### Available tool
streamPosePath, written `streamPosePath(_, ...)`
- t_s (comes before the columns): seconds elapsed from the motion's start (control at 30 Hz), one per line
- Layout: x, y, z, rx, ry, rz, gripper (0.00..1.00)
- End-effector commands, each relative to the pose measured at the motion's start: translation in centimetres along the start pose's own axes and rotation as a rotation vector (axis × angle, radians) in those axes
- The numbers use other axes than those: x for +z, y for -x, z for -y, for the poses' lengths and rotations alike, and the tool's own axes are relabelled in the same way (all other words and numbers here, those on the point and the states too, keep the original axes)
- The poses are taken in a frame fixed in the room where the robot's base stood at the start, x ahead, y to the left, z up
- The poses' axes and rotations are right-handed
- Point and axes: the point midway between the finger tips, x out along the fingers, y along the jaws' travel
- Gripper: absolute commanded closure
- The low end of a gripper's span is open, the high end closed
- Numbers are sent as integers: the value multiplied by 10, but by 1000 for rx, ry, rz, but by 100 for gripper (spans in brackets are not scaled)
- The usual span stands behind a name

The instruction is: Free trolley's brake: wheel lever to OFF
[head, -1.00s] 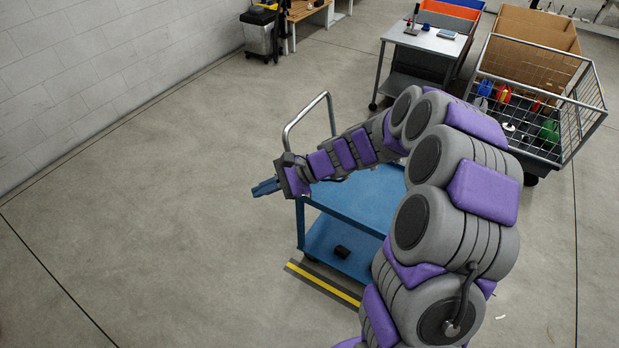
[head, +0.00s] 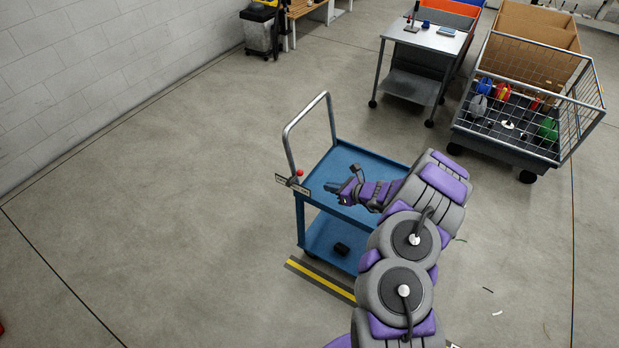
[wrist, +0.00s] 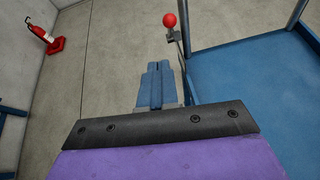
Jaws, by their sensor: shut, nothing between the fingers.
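The blue trolley (head: 352,172) has two shelves and a grey push handle (head: 289,150) at its left end. The brake lever's red ball (head: 300,173) shows by the handle's foot, beside a small white label plate (head: 291,184) whose lettering is too small to read. In the wrist view the red ball (wrist: 169,20) tops a thin bent rod at the trolley's left edge. My gripper (head: 332,187) is shut and empty, over the trolley's top near its left end, right of the lever. In the wrist view the blue fingers (wrist: 157,68) are together, below the ball and apart from it.
A black object (head: 342,249) lies on the lower shelf. A yellow floor stripe (head: 318,280) runs along the trolley's near side. A grey table (head: 425,38) and wire cage cart (head: 530,100) stand behind.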

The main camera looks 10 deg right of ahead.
Motion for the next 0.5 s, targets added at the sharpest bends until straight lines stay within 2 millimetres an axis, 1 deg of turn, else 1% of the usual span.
streamPosePath(0.03,-10,2,5,-16,-20,-8,100)
streamPosePath(0.1,-17,4,10,-34,-40,-14,100)
streamPosePath(0.2,-23,5,14,-46,-53,-18,100)
streamPosePath(0.5,-23,5,14,-48,-55,-18,100)
